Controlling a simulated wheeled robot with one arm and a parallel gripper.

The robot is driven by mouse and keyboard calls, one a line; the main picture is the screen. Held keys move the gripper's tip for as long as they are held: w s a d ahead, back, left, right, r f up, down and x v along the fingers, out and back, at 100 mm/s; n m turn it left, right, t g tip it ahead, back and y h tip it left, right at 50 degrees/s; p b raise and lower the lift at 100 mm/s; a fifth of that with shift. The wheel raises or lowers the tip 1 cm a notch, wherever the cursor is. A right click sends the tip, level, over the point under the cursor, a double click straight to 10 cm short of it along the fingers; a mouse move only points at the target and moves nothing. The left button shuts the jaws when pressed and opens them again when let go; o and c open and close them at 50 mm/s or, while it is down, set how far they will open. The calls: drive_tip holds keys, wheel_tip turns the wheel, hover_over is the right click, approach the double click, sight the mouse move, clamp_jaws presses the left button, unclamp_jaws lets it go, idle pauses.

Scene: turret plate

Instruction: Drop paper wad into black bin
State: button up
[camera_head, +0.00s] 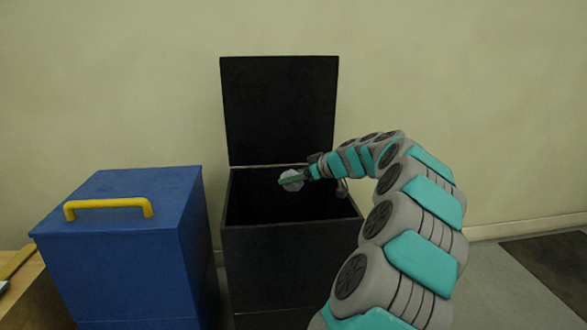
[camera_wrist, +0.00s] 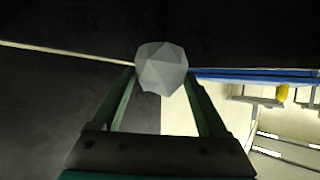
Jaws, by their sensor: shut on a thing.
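The paper wad (camera_head: 291,181) is a pale, faceted lump held at the tips of my gripper (camera_head: 297,178). In the wrist view the wad (camera_wrist: 161,68) sits between the two green fingers of my gripper (camera_wrist: 160,84), which are shut on it. The black bin (camera_head: 290,264) stands against the wall with its lid (camera_head: 280,108) raised upright at the back. In the head view, my gripper and the wad appear over the bin's open mouth. The bin's inside is dark and its floor cannot be made out.
A blue bin (camera_head: 125,245) with a shut lid and a yellow handle (camera_head: 108,205) stands left of the black bin. A wooden surface (camera_head: 32,290) shows at the far left edge. A dark mat (camera_head: 550,262) lies on the floor at the right.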

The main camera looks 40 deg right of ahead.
drive_tip(key=shift+f, duration=0.9)
drive_tip(key=o, duration=1.2)
drive_tip(key=v, duration=0.7)
drive_tip(key=shift+s, duration=0.4)
drive_tip(key=shift+r, duration=0.15)
